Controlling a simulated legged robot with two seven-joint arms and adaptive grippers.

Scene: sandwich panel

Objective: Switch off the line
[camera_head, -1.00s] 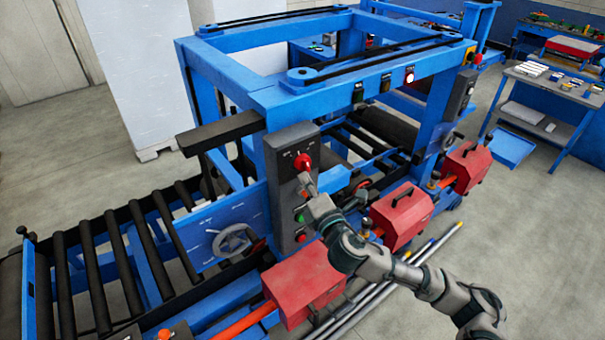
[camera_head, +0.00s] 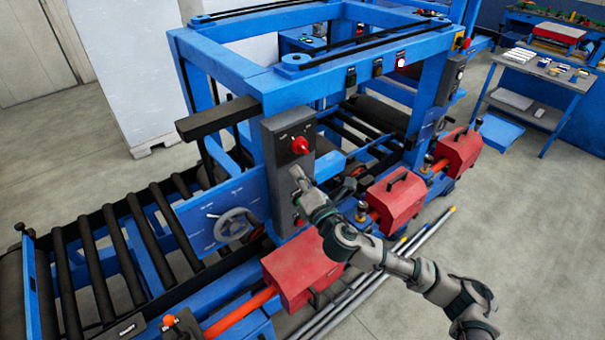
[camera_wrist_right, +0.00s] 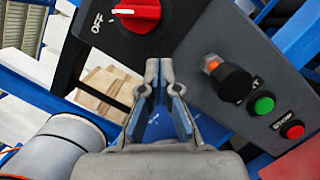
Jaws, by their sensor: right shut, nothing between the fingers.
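The grey control box (camera_head: 283,190) stands on the near post of the blue line frame. Its red rotary knob (camera_head: 299,145) sits on a black plate at the top. In the right wrist view the knob (camera_wrist_right: 137,14) shows at the top, its white mark on the side facing the OFF lettering (camera_wrist_right: 97,24). My right gripper (camera_head: 295,172) is shut and empty, just below the knob in the head view and apart from it. Its fingertips (camera_wrist_right: 160,66) are close together in the wrist view. My left gripper is out of view.
The right wrist view shows a black knob (camera_wrist_right: 232,82), a green button (camera_wrist_right: 263,105) and a red STOP button (camera_wrist_right: 292,130) on a grey panel. Red covers (camera_head: 302,268) jut out below the box. A roller conveyor (camera_head: 120,250) extends left.

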